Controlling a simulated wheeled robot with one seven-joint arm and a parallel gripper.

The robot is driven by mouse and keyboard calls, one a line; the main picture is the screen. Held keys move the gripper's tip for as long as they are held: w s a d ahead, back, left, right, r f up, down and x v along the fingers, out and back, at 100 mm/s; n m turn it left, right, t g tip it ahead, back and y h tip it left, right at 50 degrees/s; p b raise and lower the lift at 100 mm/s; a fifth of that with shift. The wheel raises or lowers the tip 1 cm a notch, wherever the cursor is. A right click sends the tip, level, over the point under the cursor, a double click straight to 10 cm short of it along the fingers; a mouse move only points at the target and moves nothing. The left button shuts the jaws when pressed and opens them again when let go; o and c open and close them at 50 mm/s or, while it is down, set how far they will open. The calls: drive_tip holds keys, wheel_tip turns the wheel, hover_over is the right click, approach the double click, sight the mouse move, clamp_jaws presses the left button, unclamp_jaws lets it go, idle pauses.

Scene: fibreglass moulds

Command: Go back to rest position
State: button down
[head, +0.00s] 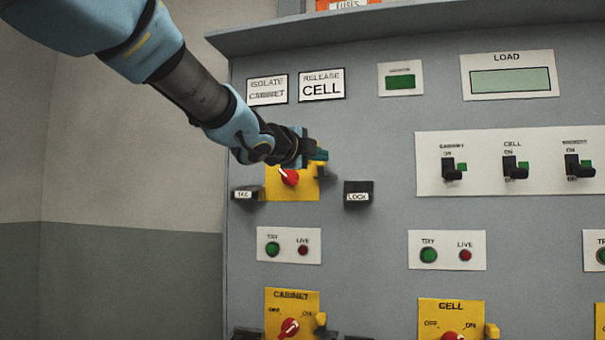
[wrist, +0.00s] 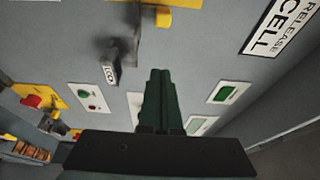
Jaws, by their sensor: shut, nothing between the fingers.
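My gripper (head: 318,154) is at the end of my blue arm, which reaches in from the top left in the head view. It is in front of the upper part of the grey panel (head: 385,120), just above a red rotary knob (head: 289,177) on a yellow plate (head: 305,190). The arm and gripper hide the top of that plate. In the wrist view the green fingers of my gripper (wrist: 160,80) are together and hold nothing. I cannot tell whether the fingertips touch anything.
A black LOCK block (head: 358,194) and a TAG block (head: 249,193) stick out beside the yellow plate. Several toggle switches (head: 515,168) are at the right. A ledge (head: 420,27) juts out along the panel top. The wall (head: 130,150) at the left is bare.

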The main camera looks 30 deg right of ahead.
drive_tip(key=w+a+f+n+y, duration=0.4)
drive_tip(key=a+f+n, duration=0.1)
drive_tip(key=a+f, duration=0.35)
drive_tip(key=w+a+f+n+t+y, duration=0.1)
drive_tip(key=w+a+f+n+y, duration=0.25)
drive_tip(key=a+f+n, duration=0.4)
drive_tip(key=w+a+f+n+y, duration=0.3)
drive_tip(key=a+f+n+y, duration=0.1)
drive_tip(key=a+f, duration=0.6)
drive_tip(key=s+a+f+n+g+y, duration=0.4)
drive_tip(key=s+a+f+n+g, duration=0.3)
drive_tip(key=s+a+f+n, duration=0.6)
drive_tip(key=s+a+f, duration=0.4)
drive_tip(key=f, duration=0.3)
drive_tip(key=shift+a+g, duration=0.3)
drive_tip(key=shift+g, duration=0.1)
drive_tip(key=c, duration=1.5)
unclamp_jaws()
